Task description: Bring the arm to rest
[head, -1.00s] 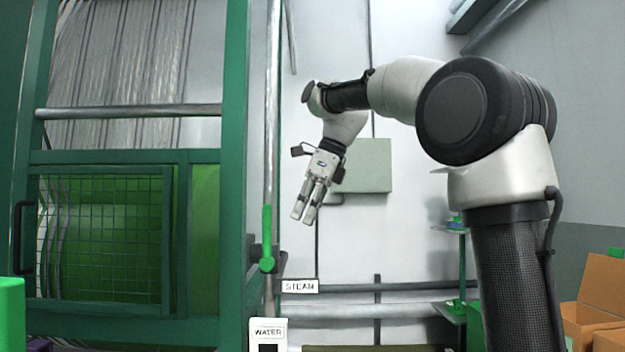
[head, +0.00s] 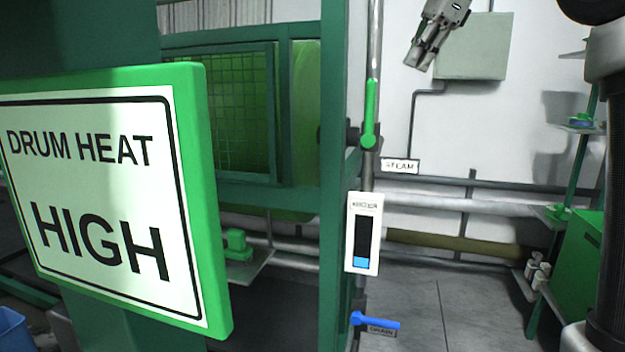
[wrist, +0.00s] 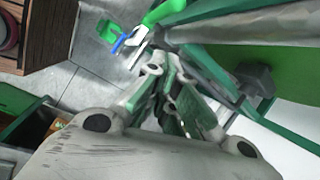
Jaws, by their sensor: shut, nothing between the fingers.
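My gripper (head: 421,58) is at the top of the head view, in front of the pale wall and the grey-green wall box (head: 480,45). Its fingers point down and slightly left, close together, and hold nothing. It hangs in the air to the right of the upright green steam lever (head: 370,115), apart from it. The upper part of my arm is cut off by the frame. In the wrist view my gripper's knuckles and links fill the middle, with the floor and green frame beyond.
A large green sign (head: 100,190) reads DRUM HEAT HIGH at the left. A white gauge (head: 365,215) shows blue low in its slot. A blue drain lever (head: 375,320) lies roughly level below it. A green bin (head: 580,265) stands right. The floor (head: 450,305) between is clear.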

